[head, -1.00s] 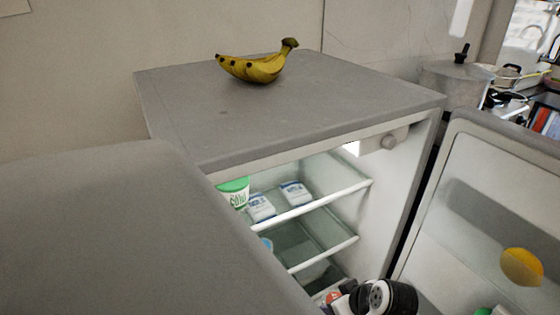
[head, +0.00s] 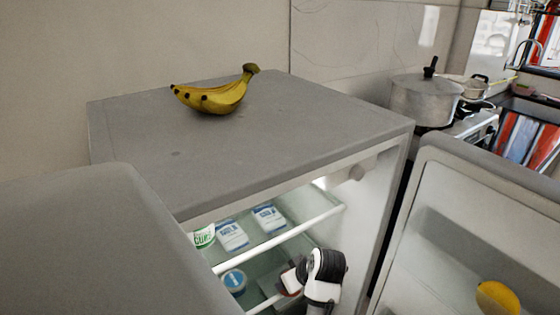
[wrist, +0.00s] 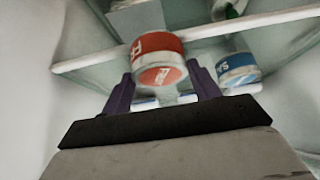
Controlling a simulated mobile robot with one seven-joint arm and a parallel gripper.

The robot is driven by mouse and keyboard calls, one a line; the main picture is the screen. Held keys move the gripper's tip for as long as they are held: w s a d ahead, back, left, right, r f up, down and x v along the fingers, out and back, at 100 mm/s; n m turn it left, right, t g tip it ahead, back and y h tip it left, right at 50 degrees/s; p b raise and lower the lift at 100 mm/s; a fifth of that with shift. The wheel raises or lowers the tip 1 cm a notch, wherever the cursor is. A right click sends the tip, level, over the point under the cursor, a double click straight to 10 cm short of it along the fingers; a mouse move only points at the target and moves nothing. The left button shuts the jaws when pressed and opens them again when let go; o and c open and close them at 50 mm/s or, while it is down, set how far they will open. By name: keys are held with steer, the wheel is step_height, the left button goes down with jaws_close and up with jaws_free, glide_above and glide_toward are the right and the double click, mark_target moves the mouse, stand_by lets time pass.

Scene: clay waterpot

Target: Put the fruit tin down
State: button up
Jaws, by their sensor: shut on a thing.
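The fruit tin, with a red and white label (wrist: 158,52), is between the two dark fingers of my gripper (wrist: 161,78) in the wrist view. The gripper is shut on it. In the head view my gripper (head: 294,277) is inside the open fridge, by the lower shelf; the tin shows there only as a small reddish patch. I cannot tell whether the tin touches a shelf. A blue-labelled tin (wrist: 238,70) stands beside it in the wrist view, apart from it; it also shows on the lower shelf in the head view (head: 233,281).
The upper shelf (head: 290,232) holds two blue-and-white cartons (head: 268,217) and a green-and-white tub (head: 204,236). The open fridge door (head: 470,215) is at the right, with an orange fruit (head: 497,298). Bananas (head: 215,95) lie on the fridge top (head: 300,120).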

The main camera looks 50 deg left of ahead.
steer(key=a, duration=0.3)
steer(key=a+p, duration=0.1)
steer(key=a, duration=0.1)
steer(key=shift+w+a+r, duration=0.1)
steer(key=shift+w+a, duration=0.15)
steer(key=shift+a+p, duration=0.1)
steer(key=shift+p, duration=0.25)
steer(key=shift+f, duration=0.25)
steer(key=shift+w+f, duration=0.1)
steer(key=shift+f, duration=0.05)
steer(key=o, duration=1.1)
steer(key=shift+d+r, duration=0.25)
steer(key=shift+r, duration=0.2)
steer(key=v, duration=0.2)
steer(key=b+v, duration=0.1)
steer(key=v, duration=0.1)
steer(key=shift+d+r, duration=0.1)
steer(key=shift+d, duration=0.4)
steer(key=d, duration=0.7)
steer(key=s+d, duration=0.1)
steer(key=d, duration=0.3)
steer(key=shift+s, duration=0.1)
